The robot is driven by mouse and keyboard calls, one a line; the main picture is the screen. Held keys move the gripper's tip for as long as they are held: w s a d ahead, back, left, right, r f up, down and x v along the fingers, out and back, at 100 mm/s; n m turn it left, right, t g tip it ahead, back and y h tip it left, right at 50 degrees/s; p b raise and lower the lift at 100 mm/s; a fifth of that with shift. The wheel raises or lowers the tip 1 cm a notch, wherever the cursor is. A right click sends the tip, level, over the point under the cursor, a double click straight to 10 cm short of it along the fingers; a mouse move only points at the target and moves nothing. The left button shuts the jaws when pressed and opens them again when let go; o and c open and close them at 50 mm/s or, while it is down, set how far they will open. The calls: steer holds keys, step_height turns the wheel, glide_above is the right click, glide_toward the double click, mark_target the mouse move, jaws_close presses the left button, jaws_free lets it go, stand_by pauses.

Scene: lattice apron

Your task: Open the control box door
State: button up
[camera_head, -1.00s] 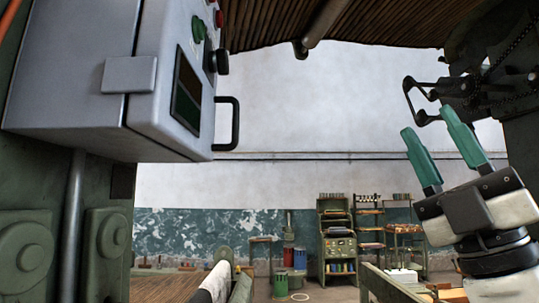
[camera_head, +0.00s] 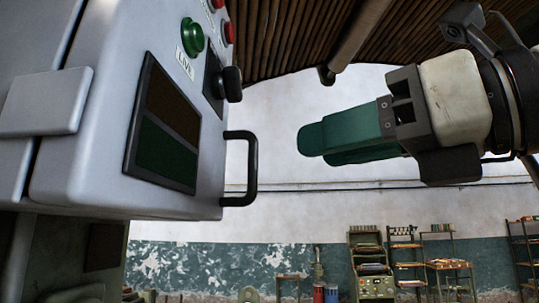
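The control box (camera_head: 100,110) is a pale grey cabinet at the left, its door shut, with a seam near its left side. The door's black handle (camera_head: 250,168) is a vertical C-shaped bar at the door's right edge. My gripper (camera_head: 312,145) has green fingers pointing left toward the handle, with a clear gap between fingertips and handle. One finger overlaps the other, so the space between them is mostly hidden; their offset looks like an open gripper. It holds nothing that I can see.
A dark two-part panel (camera_head: 163,125), a green button (camera_head: 192,38), red buttons and a black knob (camera_head: 230,84) sit on the door. Shelves (camera_head: 405,260) stand far back by the wall. The space right of the handle is free except for my arm.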

mark_target(256, 162)
steer(key=p+x, duration=0.2)
steer(key=x, duration=0.7)
steer(key=shift+a+p, duration=0.15)
steer(key=shift+p, duration=0.2)
jaws_close()
